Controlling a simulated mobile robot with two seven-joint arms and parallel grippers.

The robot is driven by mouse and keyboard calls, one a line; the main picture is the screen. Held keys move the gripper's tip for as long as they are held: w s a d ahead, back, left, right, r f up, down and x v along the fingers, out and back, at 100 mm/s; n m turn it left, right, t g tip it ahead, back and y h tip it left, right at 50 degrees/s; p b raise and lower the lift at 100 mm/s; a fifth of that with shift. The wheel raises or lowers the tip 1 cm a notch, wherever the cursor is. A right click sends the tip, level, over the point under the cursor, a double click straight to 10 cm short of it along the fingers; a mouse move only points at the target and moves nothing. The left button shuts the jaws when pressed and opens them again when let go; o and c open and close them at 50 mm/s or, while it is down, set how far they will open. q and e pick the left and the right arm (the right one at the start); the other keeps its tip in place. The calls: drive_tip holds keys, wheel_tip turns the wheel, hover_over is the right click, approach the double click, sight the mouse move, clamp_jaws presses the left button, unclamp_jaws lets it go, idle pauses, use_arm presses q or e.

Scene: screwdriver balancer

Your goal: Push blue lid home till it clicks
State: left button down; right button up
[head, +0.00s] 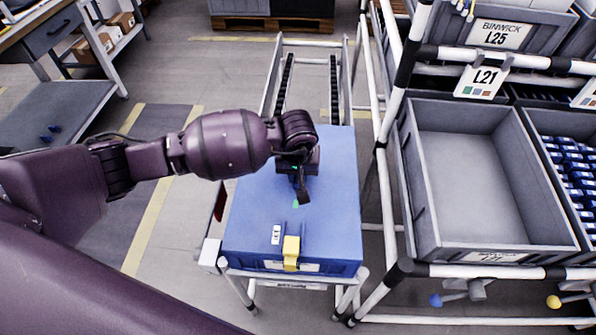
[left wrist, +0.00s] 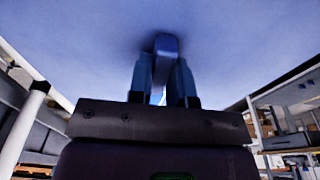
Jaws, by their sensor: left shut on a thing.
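The blue lid (head: 330,220) lies on top of a blue box on a wheeled frame in the middle of the head view. Its flat surface also fills the top of the left wrist view (left wrist: 70,40). My left gripper (head: 301,190) is over the middle of the lid, fingers toward its surface. In the left wrist view, the two fingers (left wrist: 162,85) are shut on a blue handle (left wrist: 166,46) that stands out from the lid. A yellow clip (head: 291,250) sits at the front edge. Whether the lid is fully seated cannot be told.
A grey bin (head: 470,165) stands in a white tube rack to the right, close beside the frame. A roller track (head: 333,85) runs behind the lid. A workbench (head: 50,100) is at the left.

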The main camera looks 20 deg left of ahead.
use_arm(q)
drive_tip(key=shift+f, duration=0.1)
use_arm(e)
drive_tip(key=shift+d, duration=0.1)
use_arm(q)
drive_tip(key=c, duration=1)
unclamp_jaws()
drive_tip(key=shift+s, duration=0.1)
drive_tip(key=shift+o, duration=0.2)
drive_tip(key=shift+f, duration=0.1)
wheel_tip(320, 180, up, 5)
drive_tip(key=shift+s+f+p, duration=0.15)
drive_tip(key=shift+f+p, duration=0.05)
drive_tip(key=shift+p, duration=0.25)
drive_tip(key=r, duration=0.3)
drive_tip(key=r+p, duration=0.1)
drive_tip(key=r, duration=0.1)
drive_tip(key=shift+s+d+r, duration=0.15)
drive_tip(key=shift+s+d, duration=0.05)
drive_tip(key=shift+s, duration=0.2)
drive_tip(key=shift+s+r, duration=0.15)
drive_tip(key=shift+r, duration=0.4)
use_arm(e)
drive_tip(key=shift+w+d+r, duration=0.1)
drive_tip(key=shift+r, duration=0.85)
